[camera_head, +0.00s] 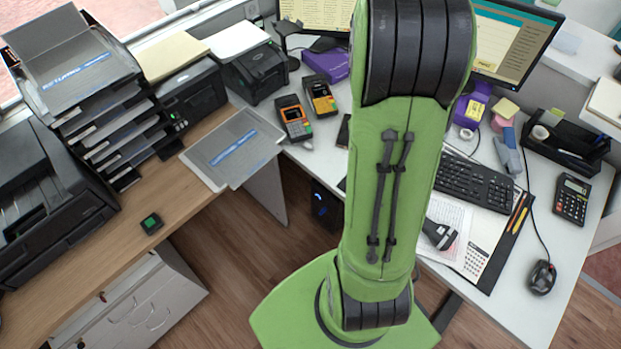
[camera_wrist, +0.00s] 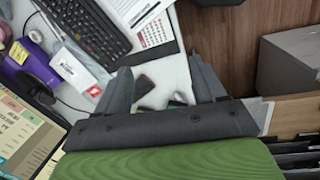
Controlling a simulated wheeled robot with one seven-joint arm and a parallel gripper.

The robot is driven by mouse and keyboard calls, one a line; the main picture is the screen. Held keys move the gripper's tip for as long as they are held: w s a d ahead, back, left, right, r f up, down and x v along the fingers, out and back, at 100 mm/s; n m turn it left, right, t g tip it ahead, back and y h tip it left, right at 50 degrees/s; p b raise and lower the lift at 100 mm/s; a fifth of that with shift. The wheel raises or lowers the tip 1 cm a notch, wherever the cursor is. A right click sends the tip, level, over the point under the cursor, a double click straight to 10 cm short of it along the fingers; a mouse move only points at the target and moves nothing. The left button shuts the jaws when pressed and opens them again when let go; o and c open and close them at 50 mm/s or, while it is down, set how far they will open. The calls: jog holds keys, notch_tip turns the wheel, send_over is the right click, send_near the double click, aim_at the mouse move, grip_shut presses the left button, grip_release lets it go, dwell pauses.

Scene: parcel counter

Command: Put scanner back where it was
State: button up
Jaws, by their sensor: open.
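My gripper (camera_wrist: 160,64) is open in the wrist view, its two dark fingers spread apart with nothing held between them. A dark phone-like object (camera_wrist: 145,86) shows beyond the gap, on the white desk. I cannot pick out the scanner with certainty. A white object with a red patch (camera_wrist: 78,72) lies left of the fingers, beside the keyboard (camera_wrist: 85,28). In the head view, a dark, partly hidden shape (camera_head: 440,234) shows right of my arm, over the papers; I cannot tell whether it is a gripper finger or the scanner. My arm hides the middle of the desk.
Two card terminals (camera_head: 294,118) (camera_head: 320,96) and a purple box (camera_head: 326,64) stand left of my arm. A mouse (camera_head: 541,277), calculator (camera_head: 572,199) and black organizer (camera_head: 566,140) are at right. A monitor (camera_head: 515,40) stands behind. Bare desk shows near the front right.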

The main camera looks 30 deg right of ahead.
jog(key=a+r+t, duration=0.3)
jog(key=a+r, duration=0.6)
jog(key=a, duration=0.2)
jog(key=s+a+r+t+y, duration=0.1)
jog(key=s+a+r, duration=0.1)
jog(key=s+a, duration=0.2)
jog(key=s+a+r+m+t, duration=0.1)
jog(key=s+a+r+t, duration=0.1)
jog(key=a, duration=0.5)
jog(key=shift+s+a+r+y, duration=0.15)
jog(key=shift+s+r+y, duration=0.25)
jog(key=shift+s+r, duration=0.4)
jog(key=shift+s+f, duration=0.1)
